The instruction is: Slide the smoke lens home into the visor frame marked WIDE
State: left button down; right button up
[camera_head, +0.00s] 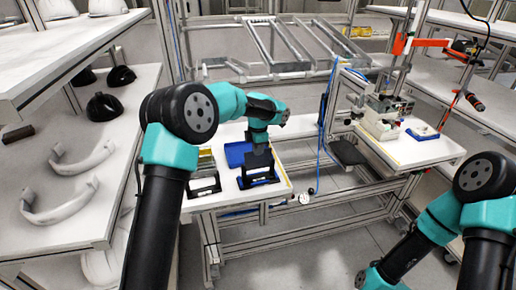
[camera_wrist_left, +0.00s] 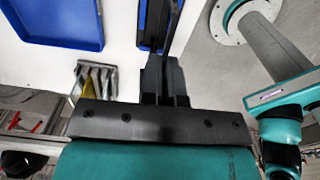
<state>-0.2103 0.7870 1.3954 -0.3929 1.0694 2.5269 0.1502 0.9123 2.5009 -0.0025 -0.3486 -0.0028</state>
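My left gripper (camera_head: 258,164) points down over a black frame (camera_head: 259,181) on a blue base, near the right edge of the white table. In the left wrist view the dark fingers of the left gripper (camera_wrist_left: 165,62) are close together, against dark upright edges and a strip of blue. I cannot make out the smoke lens apart from these dark parts, nor whether the fingers grip anything. A second black frame (camera_head: 204,187) stands to the left on the same table. No WIDE mark is readable.
A blue tray (camera_head: 236,153) lies behind the left gripper; it also shows in the left wrist view (camera_wrist_left: 62,20). Shelves with white curved parts (camera_head: 84,158) and black shells (camera_head: 103,106) stand at left. Another white bench (camera_head: 423,152) is at right, across a floor gap.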

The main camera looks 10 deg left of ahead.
aim_at(258, 158)
pick_arm(q)
jog(key=shift+f, duration=2.25)
jog(key=c, duration=1.3)
grip_release()
jog(key=shift+o, duration=0.2)
jog(key=shift+r, duration=0.1)
notch_tip(258, 158, up, 17)
